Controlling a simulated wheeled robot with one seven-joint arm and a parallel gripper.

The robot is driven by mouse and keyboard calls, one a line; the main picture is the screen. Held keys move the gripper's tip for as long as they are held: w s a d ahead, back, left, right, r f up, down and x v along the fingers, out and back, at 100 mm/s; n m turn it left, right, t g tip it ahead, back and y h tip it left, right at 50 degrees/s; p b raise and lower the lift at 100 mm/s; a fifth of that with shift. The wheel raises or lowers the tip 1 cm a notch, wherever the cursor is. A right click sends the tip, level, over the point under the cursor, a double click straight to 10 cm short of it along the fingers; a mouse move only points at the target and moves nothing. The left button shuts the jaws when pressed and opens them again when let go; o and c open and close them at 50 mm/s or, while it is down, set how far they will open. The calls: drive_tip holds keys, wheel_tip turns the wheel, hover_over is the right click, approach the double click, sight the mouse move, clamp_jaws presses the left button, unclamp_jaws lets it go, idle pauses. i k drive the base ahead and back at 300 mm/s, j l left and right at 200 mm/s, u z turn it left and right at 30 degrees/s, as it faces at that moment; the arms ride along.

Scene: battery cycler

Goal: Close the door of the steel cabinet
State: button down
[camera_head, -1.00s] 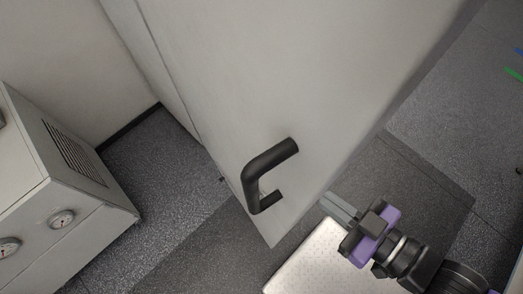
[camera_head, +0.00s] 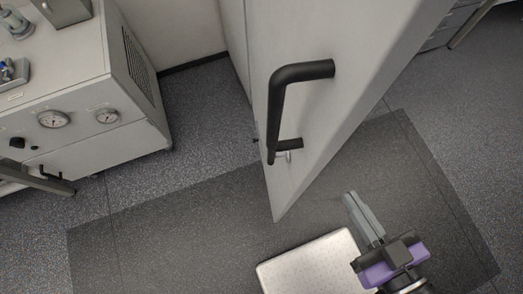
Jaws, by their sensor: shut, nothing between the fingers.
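The steel cabinet's light grey door (camera_head: 330,30) stands open in the upper middle of the head view, its free edge towards me. A black bar handle (camera_head: 277,110) is on its left face, with a small metal piece by the lower end. My gripper (camera_head: 349,196) is shut and empty, low on the right side of the door, apart from it. Its grey fingers point up and left towards the door's lower edge. The cabinet's interior is not clearly visible.
A grey machine with gauges (camera_head: 85,85) stands at the left. A dark mat (camera_head: 180,230) covers the floor beneath the door. A pale dotted plate (camera_head: 310,265) lies low in the middle, left of my gripper. Drawers (camera_head: 452,25) stand at the upper right. The floor on the right is clear.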

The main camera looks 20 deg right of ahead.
sight(318, 68)
drive_tip(key=i+j+u, duration=0.1)
drive_tip(key=j, duration=0.2)
drive_tip(key=i+j+u, duration=0.1)
drive_tip(key=j, duration=0.25)
drive_tip(key=i+j, duration=0.1)
drive_tip(key=j, duration=0.2)
drive_tip(key=i+j+u, duration=0.35)
